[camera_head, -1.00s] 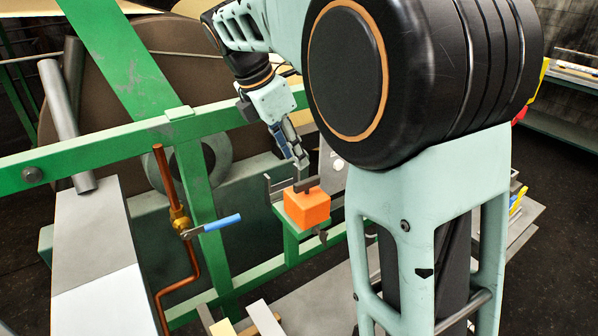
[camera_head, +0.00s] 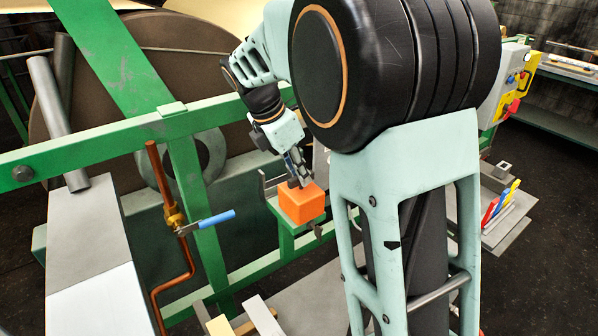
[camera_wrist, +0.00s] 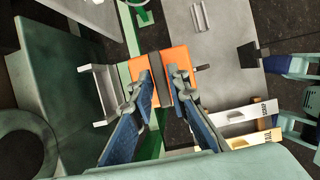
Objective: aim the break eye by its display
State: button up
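The break eye appears to be the orange box (camera_head: 302,204) on a green bracket (camera_head: 284,222) by the green frame. In the wrist view the orange box (camera_wrist: 143,68) has a dark upright fin (camera_wrist: 159,82) on top. My gripper (camera_head: 297,181) is at the top of the box, pointing down. In the wrist view my gripper (camera_wrist: 161,88) has its fingers apart on either side of the fin, with narrow gaps seeming to show. Contact is hard to judge. I cannot make out a display reading.
A copper pipe with a blue-handled valve (camera_head: 207,223) stands left of the box. A control box with a red button (camera_head: 512,88) and a tray with coloured handles (camera_head: 500,205) are at right.

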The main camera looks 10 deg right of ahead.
grip_shut()
jog(key=shift+r+p, duration=0.2)
jog(key=shift+p, duration=0.35)
jog(key=shift+w+m+p, duration=0.1)
jog(key=shift+m+p, duration=0.6)
jog(key=shift+p, duration=0.05)
jog(key=shift+f+g, duration=0.15)
jog(key=shift+g, duration=0.15)
jog(key=shift+o, duration=2.4)
grip_release()
